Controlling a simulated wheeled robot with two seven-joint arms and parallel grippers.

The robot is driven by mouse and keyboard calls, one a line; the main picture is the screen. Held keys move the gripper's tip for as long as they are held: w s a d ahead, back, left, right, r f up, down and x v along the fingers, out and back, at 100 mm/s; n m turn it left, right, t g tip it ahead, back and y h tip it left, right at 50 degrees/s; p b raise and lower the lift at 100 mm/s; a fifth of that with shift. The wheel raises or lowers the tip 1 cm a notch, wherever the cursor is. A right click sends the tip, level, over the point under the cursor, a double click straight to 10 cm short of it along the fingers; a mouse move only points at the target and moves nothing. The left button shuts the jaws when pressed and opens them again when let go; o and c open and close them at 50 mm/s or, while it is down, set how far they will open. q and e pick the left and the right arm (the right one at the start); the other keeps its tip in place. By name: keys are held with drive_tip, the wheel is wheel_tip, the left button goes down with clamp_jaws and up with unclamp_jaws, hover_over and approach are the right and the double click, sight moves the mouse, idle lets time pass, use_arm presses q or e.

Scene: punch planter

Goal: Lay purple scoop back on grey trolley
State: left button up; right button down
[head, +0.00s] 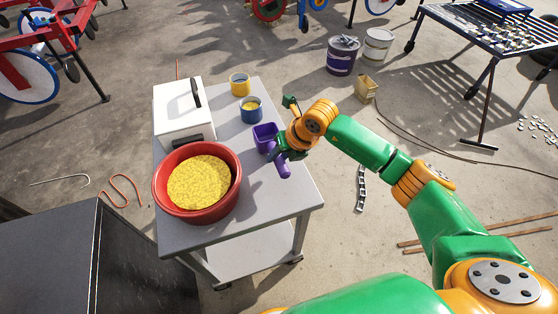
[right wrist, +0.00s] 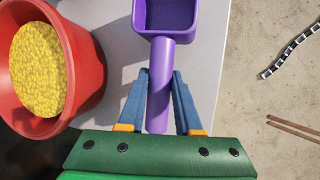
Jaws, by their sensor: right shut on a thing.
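The purple scoop (head: 265,137) is at the right side of the grey trolley (head: 250,203), with its cup towards the back and its handle towards the front. My right gripper (head: 281,155) is shut on the scoop's handle. In the right wrist view the fingers of my right gripper (right wrist: 161,85) lie on both sides of the handle of the purple scoop (right wrist: 160,55), and the cup looks empty. The scoop is over the trolley top; I cannot tell whether it touches it. My left gripper is not in view.
A red bowl (head: 226,201) of yellow grains stands at the trolley's front left. A white box (head: 180,108) stands behind it. The trolley top's front right is bare.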

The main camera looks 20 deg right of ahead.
wheel_tip(320, 180, down, 2)
drive_tip(key=shift+f+p, duration=0.15)
drive_tip(key=shift+p, duration=0.25)
drive_tip(key=shift+s+f, duration=0.1)
drive_tip(key=c, duration=0.6)
unclamp_jaws()
